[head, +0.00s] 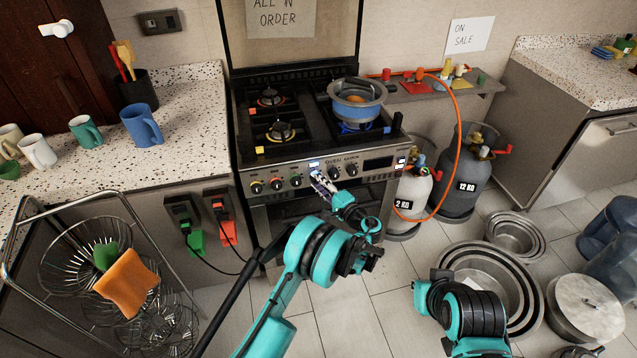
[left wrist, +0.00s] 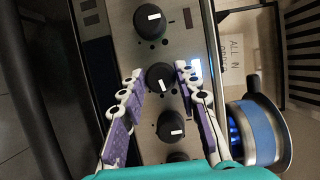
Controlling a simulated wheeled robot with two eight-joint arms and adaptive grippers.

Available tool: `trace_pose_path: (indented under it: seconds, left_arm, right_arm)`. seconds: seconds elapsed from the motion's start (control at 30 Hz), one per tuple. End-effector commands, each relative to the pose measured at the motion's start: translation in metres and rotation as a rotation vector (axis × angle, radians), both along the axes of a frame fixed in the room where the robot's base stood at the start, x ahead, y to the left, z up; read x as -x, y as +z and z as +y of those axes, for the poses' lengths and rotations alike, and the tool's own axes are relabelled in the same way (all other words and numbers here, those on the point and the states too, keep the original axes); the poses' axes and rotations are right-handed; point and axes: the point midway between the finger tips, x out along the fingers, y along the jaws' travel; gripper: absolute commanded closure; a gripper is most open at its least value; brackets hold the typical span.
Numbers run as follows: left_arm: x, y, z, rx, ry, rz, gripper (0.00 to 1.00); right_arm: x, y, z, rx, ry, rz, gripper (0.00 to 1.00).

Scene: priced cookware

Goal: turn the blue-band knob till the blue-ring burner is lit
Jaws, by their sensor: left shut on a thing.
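The stove (head: 300,150) has a row of black knobs on its front panel. My left gripper (head: 318,182) is at the panel, its fingers closed on the sides of one knob. In the left wrist view the purple-padded fingers flank this knob (left wrist: 160,77), which has a slanted white mark. A bright blue-white patch shows on the panel beside it. Its colour band is hidden or too small to make out. A blue-banded pot (head: 357,103) stands on the front right burner. Blue shows under the pot, also in the left wrist view; I cannot tell flame from ring.
Neighbouring knobs (left wrist: 150,20) sit close on either side of the held one. Gas cylinders (head: 468,172) with an orange hose stand right of the stove. Metal pans (head: 515,237) lie on the floor at right. A wire rack (head: 88,235) stands at left.

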Motion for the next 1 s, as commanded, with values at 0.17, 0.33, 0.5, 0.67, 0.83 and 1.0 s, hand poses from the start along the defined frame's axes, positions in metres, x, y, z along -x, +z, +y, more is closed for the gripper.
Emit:
trace_pose_path:
  seconds: [0.17,0.33,0.5,0.67,0.83,1.0]
  left_arm:
    - [0.0002,-0.0019,-0.0004,-0.134,-0.001,0.049,0.97]
    - [0.0001,-0.0023,-0.0004,-0.234,-0.001,0.085,0.97]
    - [0.0003,-0.0028,-0.0001,-0.302,-0.001,0.110,0.97]
    - [0.0004,-0.0029,-0.0002,-0.337,-0.002,0.123,0.97]
    - [0.0002,-0.0027,-0.0004,-0.352,-0.002,0.128,0.97]
    - [0.0002,-0.0028,-0.0004,-0.352,-0.002,0.129,0.97]
  right_arm:
    - [0.0000,0.0000,0.0000,0.000,0.000,0.000,1.00]
    - [0.0000,-0.0001,0.0000,0.000,0.000,0.000,1.00]
    - [-0.0001,-0.0001,0.0000,0.000,0.000,0.000,1.00]
    - [0.0000,-0.0001,0.0000,0.000,0.000,0.000,1.00]
    - [-0.0001,-0.0001,0.0000,0.000,0.000,0.000,1.00]
    - [-0.0001,-0.0001,0.0000,0.000,0.000,0.000,1.00]
